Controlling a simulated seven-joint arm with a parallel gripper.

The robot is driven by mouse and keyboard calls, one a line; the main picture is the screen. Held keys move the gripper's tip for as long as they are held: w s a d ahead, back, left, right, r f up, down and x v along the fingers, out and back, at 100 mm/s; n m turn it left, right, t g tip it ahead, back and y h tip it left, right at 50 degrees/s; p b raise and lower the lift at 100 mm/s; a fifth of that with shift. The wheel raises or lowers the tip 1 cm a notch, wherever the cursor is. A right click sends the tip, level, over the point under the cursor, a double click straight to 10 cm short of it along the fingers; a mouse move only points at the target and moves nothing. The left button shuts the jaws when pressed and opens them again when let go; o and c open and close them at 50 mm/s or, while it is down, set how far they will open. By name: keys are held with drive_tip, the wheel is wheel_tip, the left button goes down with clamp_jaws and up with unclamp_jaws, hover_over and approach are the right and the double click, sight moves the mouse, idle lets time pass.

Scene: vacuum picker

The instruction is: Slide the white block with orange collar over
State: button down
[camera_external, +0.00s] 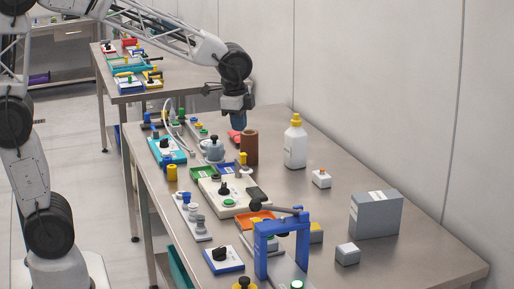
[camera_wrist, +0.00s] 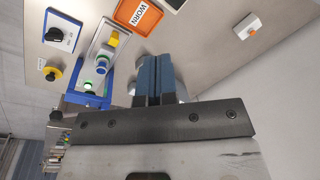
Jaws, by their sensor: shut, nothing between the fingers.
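The white block with orange collar (camera_external: 321,180) stands on the table right of centre, below and right of the white bottle. It is small, with an orange ring on top. It also shows in the wrist view, at the upper right (camera_wrist: 257,37). My gripper (camera_external: 238,125) is above the far part of the table, near the brown cylinder, left of and well apart from the block. In the wrist view its blue fingers (camera_wrist: 158,62) are pressed together with nothing between them.
A white bottle with yellow cap (camera_external: 295,145) and a brown cylinder (camera_external: 249,147) stand near the gripper. A blue arch (camera_external: 262,250), a large grey box (camera_external: 376,214) and a small grey box (camera_external: 347,254) stand nearer. Table around the block is bare.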

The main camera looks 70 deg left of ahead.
sight(323, 171)
drive_tip(key=w+f+m, duration=0.3)
drive_tip(key=w+f, duration=0.4)
drive_tip(key=w, duration=0.3)
drive_tip(key=w+f+m+g, duration=0.1)
drive_tip(key=w+f+m, duration=0.2)
drive_tip(key=w+f, duration=0.4)
drive_tip(key=w+d+f+m+y, duration=0.1)
drive_tip(key=w+f+m, duration=0.3)
drive_tip(key=w, duration=1.1)
wheel_tip(323, 171, down, 3)
drive_tip(key=shift+w+r, duration=0.1)
drive_tip(key=shift+a, duration=0.25)
drive_tip(key=a, duration=1.1)
drive_tip(key=shift+a, duration=0.2)
drive_tip(key=shift+a+f, duration=0.15)
drive_tip(key=shift+f, duration=0.7)
